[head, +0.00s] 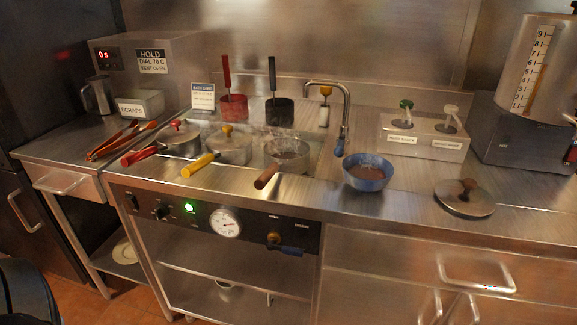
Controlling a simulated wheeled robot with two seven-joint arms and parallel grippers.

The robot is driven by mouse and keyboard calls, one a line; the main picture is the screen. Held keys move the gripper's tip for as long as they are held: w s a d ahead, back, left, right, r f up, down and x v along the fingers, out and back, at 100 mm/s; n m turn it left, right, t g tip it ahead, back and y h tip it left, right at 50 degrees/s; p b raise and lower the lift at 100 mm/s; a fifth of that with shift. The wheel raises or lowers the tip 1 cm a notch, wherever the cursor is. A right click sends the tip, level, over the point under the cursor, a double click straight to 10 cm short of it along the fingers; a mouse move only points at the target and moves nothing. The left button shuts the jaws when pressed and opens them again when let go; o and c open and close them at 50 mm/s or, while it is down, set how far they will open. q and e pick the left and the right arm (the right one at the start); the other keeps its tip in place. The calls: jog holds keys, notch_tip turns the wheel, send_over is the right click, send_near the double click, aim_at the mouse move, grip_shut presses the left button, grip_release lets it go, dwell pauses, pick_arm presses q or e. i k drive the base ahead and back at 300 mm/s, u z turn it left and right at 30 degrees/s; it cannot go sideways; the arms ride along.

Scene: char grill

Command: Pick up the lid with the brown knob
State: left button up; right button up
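The lid (450,204) is a round, flat metal disc lying on the right part of the steel counter. Its brown knob (469,185) stands up from its top. No gripper shows clearly in the head view. A dark curved shape, perhaps part of my own body, shows at the bottom left corner.
A blue bowl (368,180) of brown food stands left of the lid. An open steaming pot (288,155) with a brown handle sits further left, beside lidded pots with yellow (229,146) and red (180,141) handles. A pump-dispenser box (425,137) stands behind. Counter around the lid is clear.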

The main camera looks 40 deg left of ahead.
aim_at(464, 196)
jog(key=u, duration=4.4)
jog(key=k, duration=2.55)
jog(key=z, duration=1.3)
